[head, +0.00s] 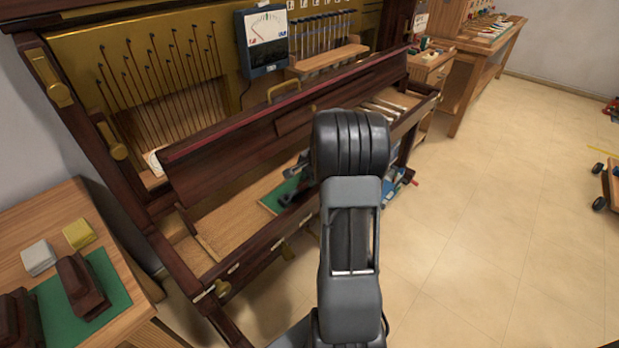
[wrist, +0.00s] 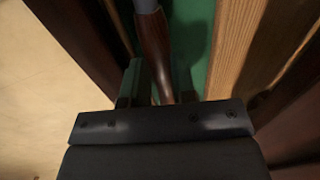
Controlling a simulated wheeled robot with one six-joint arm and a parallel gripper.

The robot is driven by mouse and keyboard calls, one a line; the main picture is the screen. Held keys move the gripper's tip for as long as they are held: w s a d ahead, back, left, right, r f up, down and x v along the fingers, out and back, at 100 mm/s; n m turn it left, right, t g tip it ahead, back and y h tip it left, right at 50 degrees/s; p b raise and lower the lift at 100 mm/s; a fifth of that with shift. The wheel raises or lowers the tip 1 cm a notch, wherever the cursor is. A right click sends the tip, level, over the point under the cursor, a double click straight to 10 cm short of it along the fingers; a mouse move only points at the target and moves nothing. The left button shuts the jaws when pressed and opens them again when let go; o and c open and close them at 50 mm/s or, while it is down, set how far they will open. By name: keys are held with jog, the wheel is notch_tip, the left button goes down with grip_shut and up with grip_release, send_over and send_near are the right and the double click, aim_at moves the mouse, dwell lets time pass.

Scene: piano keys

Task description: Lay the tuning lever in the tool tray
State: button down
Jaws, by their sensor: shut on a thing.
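The tuning lever (wrist: 153,42) has a brown wooden handle and a grey metal part at the top edge of the wrist view. My gripper (wrist: 158,82) is shut on its handle, one dark finger on each side. The lever lies over or beside the green lining of the tool tray (wrist: 234,45), whose light wooden wall runs to its right. I cannot tell whether the lever touches the lining. In the head view, part of the green-lined tray (head: 270,203) shows inside the piano; my arm hides the rest, and the lever cannot be made out.
The piano's dark front rail (head: 262,243) runs close in front of the tray. The raised dark board (head: 240,135) stands behind it. A wooden side table (head: 62,212) with a green mat is at the left. Open floor (head: 480,230) lies to the right.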

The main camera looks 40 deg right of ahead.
jog(key=c, duration=0.9)
grip_release()
jog(key=shift+o, duration=0.2)
jog(key=shift+f, duration=0.1)
jog(key=shift+s, duration=0.1)
jog(key=p+v, duration=0.3)
jog(key=v, duration=0.1)
jog(key=shift+s+d, duration=0.1)
jog(key=shift+s, duration=0.15)
jog(key=shift+p+v, duration=1.05)
jog(key=shift+v, duration=0.75)
